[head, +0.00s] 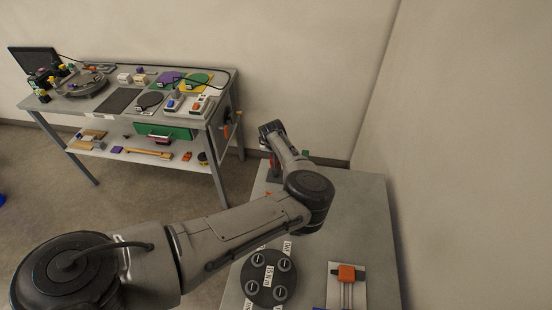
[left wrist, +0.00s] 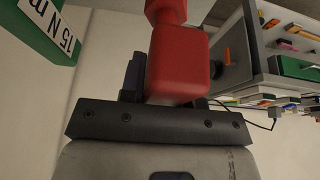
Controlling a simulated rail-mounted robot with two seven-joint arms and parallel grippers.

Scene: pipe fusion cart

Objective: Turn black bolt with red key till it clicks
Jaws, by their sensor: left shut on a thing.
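The red key (left wrist: 178,62) fills the middle of the left wrist view, with a blocky red grip and a narrower red neck above it. My left gripper (left wrist: 150,88) is shut on the red grip; one dark finger shows beside it. In the head view my left arm reaches to the far end of the near bench, and its wrist mostly hides the gripper and key. A dark round plate (head: 269,279) with several round bolt heads and white labels lies on the near bench. I cannot tell which bolt is the black one. The key is apart from this plate.
A green block with a "15 N m" label (left wrist: 48,30) is close to the key at upper left. An orange-topped fixture (head: 347,273) stands right of the round plate on the near bench (head: 355,215). A cluttered cart (head: 120,100) stands at the back left.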

